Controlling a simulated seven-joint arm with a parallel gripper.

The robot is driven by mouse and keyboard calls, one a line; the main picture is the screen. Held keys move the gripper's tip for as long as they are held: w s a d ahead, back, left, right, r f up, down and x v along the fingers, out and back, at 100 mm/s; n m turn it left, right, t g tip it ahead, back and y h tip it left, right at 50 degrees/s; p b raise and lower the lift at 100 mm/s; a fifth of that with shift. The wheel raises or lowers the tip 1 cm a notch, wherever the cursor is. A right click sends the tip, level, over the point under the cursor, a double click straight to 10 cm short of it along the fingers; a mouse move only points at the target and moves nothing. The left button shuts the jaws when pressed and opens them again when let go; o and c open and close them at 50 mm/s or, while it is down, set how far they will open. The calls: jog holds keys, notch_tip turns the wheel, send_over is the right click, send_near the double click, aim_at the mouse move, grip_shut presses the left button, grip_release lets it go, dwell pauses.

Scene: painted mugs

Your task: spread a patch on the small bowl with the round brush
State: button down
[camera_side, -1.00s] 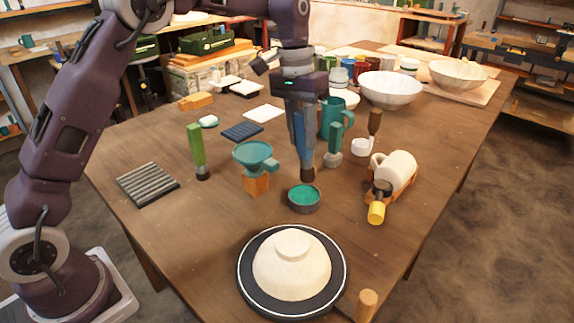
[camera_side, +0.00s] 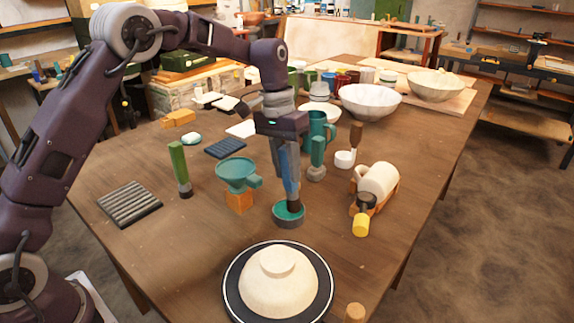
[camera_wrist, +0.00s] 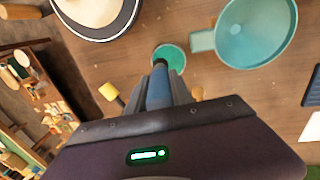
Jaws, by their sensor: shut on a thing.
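My gripper (camera_side: 285,160) is shut on the round brush (camera_side: 291,177), whose blue handle points down. Its dark tip is inside the small dark dish (camera_side: 289,223) of green paint. How deep the bristles sit cannot be told. In the wrist view, the brush (camera_wrist: 158,88) stands between my fingers and the paint dish (camera_wrist: 171,57) shows beyond it. A cream bowl (camera_side: 278,287), apparently the small bowl, sits upside down on a dark round wheel (camera_side: 240,311) in front of the dish. No paint shows on its visible side. The bowl is partly cut off in the wrist view (camera_wrist: 90,10).
A teal handled bowl (camera_side: 237,172) on an orange block stands left of the brush. A green-handled tool (camera_side: 179,165) and a teal-handled tool (camera_side: 317,155) stand nearby. A cream mug (camera_side: 378,180) lies in a wooden cradle at right. Bare table lies left of the wheel.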

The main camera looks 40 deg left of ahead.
jog(key=shift+f, duration=0.5)
dwell(1.4)
jog(key=shift+r, duration=3.55)
jog(key=s+d+r+m+y, duration=0.1)
jog(key=s+d+r+m, duration=0.2)
jog(key=s+d+m, duration=0.2)
jog(key=s+d+r+m, duration=0.4)
jog(key=s+d+m, duration=0.2)
jog(key=s+m, duration=0.4)
jog(key=shift+s+d+m+y, duration=0.3)
jog(key=shift+m+y, duration=0.1)
jog(key=shift+m, duration=0.1)
